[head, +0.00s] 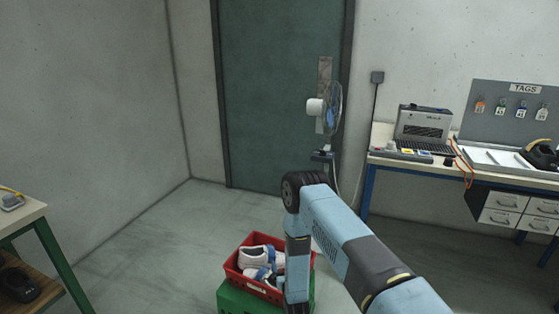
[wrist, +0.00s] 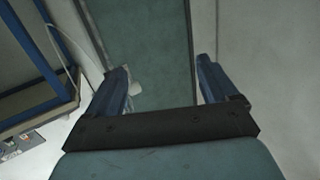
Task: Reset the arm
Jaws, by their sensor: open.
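My gripper (wrist: 162,92) shows in the wrist view with its two blue fingers spread wide apart. Nothing is between the fingers; the green door (wrist: 150,45) and the wall lie beyond them. In the head view my blue arm reaches up from the lower right and bends down at its elbow, in front of the red crate. The gripper itself cannot be made out in the head view.
A red crate (head: 236,271) with white shoes (head: 258,256) stands on a green crate (head: 237,301), partly hidden by my arm. A fan (head: 333,108) stands before the door. A workbench (head: 385,158) is at right, another table (head: 28,213) at left.

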